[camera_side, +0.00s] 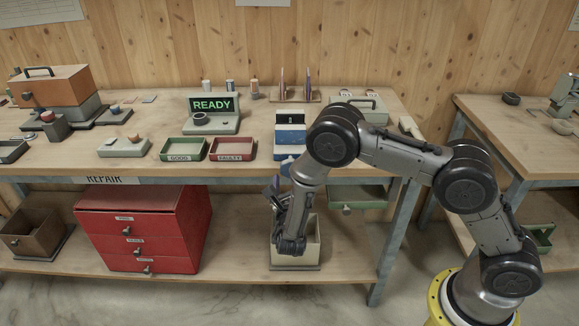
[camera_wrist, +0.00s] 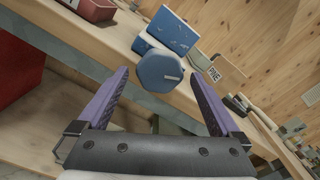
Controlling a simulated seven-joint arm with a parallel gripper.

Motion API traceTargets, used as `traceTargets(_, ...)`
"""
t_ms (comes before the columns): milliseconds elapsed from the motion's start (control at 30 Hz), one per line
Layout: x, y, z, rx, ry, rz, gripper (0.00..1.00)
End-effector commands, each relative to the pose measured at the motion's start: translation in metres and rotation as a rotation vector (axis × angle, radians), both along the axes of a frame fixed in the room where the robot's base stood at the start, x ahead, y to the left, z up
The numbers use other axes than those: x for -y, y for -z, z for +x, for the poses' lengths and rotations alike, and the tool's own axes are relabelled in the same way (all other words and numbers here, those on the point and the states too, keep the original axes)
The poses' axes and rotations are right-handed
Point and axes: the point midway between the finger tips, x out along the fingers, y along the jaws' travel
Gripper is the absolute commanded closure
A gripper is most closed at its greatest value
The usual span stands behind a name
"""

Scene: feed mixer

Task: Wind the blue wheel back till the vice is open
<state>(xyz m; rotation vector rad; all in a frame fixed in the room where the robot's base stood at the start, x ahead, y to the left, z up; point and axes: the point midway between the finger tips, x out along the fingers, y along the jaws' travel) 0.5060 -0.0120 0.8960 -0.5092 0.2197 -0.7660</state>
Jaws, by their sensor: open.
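The blue vice (camera_side: 290,137) stands at the front edge of the bench, right of the red tray. Its blue body (camera_wrist: 174,34) also shows in the wrist view, behind the wheel. The blue wheel (camera_wrist: 158,73) is a faceted knob with a pale mark on its face, facing my wrist camera. My gripper (camera_wrist: 160,77) is open and empty. Its two purple-lined fingers point at the wheel, one on each side in the picture, with no visible contact. In the side view my gripper (camera_side: 275,187) is below the bench edge, partly hidden by my arm. I cannot tell how wide the jaws are.
A green tray (camera_side: 183,151) and a red tray (camera_side: 233,150) lie left of the vice. A display reading READY (camera_side: 212,106) stands behind them. A red drawer cabinet (camera_side: 143,228) and a pale bin (camera_side: 312,245) are below the bench, the bin behind my arm.

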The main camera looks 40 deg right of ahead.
Motion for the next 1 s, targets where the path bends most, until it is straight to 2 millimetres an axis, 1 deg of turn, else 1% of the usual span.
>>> traceTargets(33,-0.008,-0.003,-0.004,0.007,-0.005,0.000,0.00)
traceTargets(100,-0.016,-0.005,-0.011,0.014,-0.005,0.000,0.00)
traceTargets(333,-0.034,-0.009,-0.028,0.027,-0.002,-0.001,0.00)
traceTargets(533,-0.038,-0.010,-0.033,0.030,0.000,-0.001,0.00)
traceTargets(767,-0.038,-0.010,-0.033,0.033,0.000,0.000,0.00)
traceTargets(833,-0.035,-0.011,-0.032,0.034,0.007,0.000,0.00)
traceTargets(867,-0.032,-0.014,-0.031,0.040,0.014,0.004,0.00)
traceTargets(933,-0.025,-0.031,-0.027,0.075,0.034,0.022,0.00)
traceTargets(967,-0.021,-0.042,-0.024,0.099,0.045,0.035,0.00)
traceTargets(1000,-0.015,-0.060,-0.021,0.135,0.062,0.053,0.00)
